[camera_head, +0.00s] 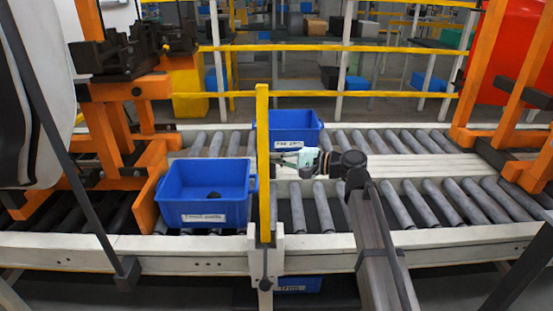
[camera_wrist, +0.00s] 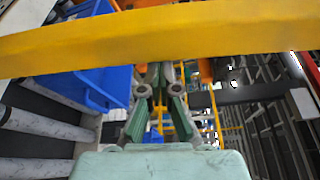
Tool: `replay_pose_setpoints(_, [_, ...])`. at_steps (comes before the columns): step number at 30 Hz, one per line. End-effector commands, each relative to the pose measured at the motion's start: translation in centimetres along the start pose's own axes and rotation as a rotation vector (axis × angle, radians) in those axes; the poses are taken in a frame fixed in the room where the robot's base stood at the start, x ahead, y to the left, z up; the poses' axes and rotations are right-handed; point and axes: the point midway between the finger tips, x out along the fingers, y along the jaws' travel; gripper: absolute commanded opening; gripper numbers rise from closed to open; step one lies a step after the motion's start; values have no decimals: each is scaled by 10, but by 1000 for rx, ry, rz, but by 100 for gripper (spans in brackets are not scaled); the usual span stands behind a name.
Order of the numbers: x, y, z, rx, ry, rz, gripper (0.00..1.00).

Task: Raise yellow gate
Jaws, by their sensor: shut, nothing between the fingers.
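The yellow gate (camera_head: 263,200) is a long flat bar that stands upright in the head view, rising from a white post at the near edge of the conveyor. In the wrist view the yellow bar (camera_wrist: 200,32) crosses the top of the picture, covering the far ends of the fingers. My gripper (camera_head: 277,160) points left, with its tip right at the bar, about midway up. My gripper (camera_wrist: 158,75) is shut and holds nothing. I cannot tell whether its tip touches the bar or is just behind it.
A blue bin (camera_head: 205,195) sits on the near rollers left of the bar. Another blue bin (camera_head: 290,130) is on the far lane, partly behind the bar. Orange frames (camera_head: 110,140) stand at the left and right. Rollers right of my arm are clear.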

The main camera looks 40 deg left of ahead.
Motion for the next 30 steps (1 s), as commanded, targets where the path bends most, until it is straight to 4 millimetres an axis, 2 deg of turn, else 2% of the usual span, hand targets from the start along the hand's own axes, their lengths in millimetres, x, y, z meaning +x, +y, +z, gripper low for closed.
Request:
replay_pose_setpoints(1, [-2,3,13,1,-26,5,0])
replay_pose_setpoints(8, [-1,3,10,2,-25,4,0])
replay_pose_setpoints(14, [6,1,-17,4,-13,2,0])
replay_pose_setpoints(18, [14,-1,-50,6,4,-1,0])
replay_pose_setpoints(21, [-17,1,-42,5,8,-2,0])
replay_pose_setpoints(30, [-71,2,-45,5,8,-1,0])
